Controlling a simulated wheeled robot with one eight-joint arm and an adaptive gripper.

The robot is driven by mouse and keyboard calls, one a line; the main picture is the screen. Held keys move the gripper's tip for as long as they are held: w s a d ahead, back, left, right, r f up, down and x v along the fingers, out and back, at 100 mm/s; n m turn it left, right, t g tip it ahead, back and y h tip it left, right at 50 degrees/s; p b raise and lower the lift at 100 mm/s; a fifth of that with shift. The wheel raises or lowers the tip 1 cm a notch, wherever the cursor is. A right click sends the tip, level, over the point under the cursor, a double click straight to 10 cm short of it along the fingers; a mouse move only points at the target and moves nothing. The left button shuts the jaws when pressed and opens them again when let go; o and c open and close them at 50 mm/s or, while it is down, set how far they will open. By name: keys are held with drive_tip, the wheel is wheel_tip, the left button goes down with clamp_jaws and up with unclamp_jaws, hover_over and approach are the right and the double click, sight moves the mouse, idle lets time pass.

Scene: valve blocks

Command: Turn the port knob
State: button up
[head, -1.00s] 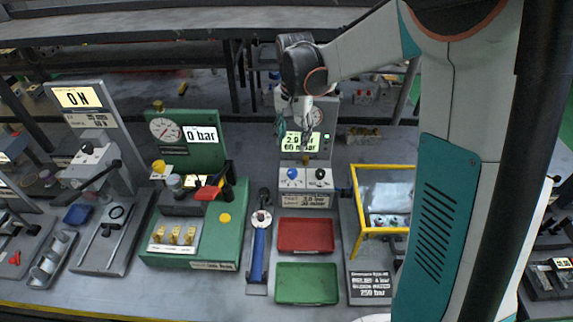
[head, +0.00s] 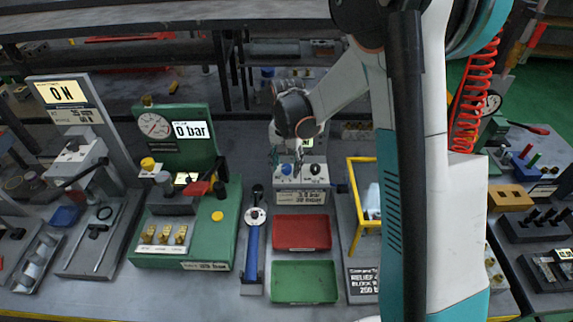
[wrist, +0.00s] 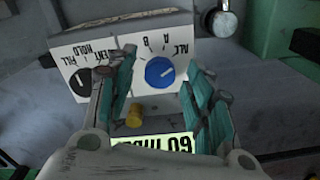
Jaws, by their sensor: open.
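The blue knob (wrist: 159,72) sits on a white panel marked A, B and ALL in the wrist view, where the lettering appears upside down. Its white mark points to the upper right. In the head view the blue knob (head: 287,169) is on the front of the small grey station at the centre. My gripper (wrist: 163,75) is open, with one teal finger on each side of the blue knob; I cannot tell whether they touch it. In the head view my gripper (head: 298,155) hangs just above the knobs.
A black knob (wrist: 81,78) marked VENT, HOLD and FILL is beside the blue one. A yellow knob (wrist: 135,116) shows between my fingers. In front of the station lie a red tray (head: 302,233) and a green tray (head: 304,282). A yellow frame (head: 358,195) stands to the right.

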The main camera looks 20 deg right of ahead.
drive_tip(key=c, duration=1.1)
drive_tip(key=shift+n, duration=0.4)
drive_tip(key=n, duration=0.3)
drive_tip(key=shift+n+b, duration=0.3)
drive_tip(key=shift+n, duration=1.6)
drive_tip(key=o, duration=1.1)
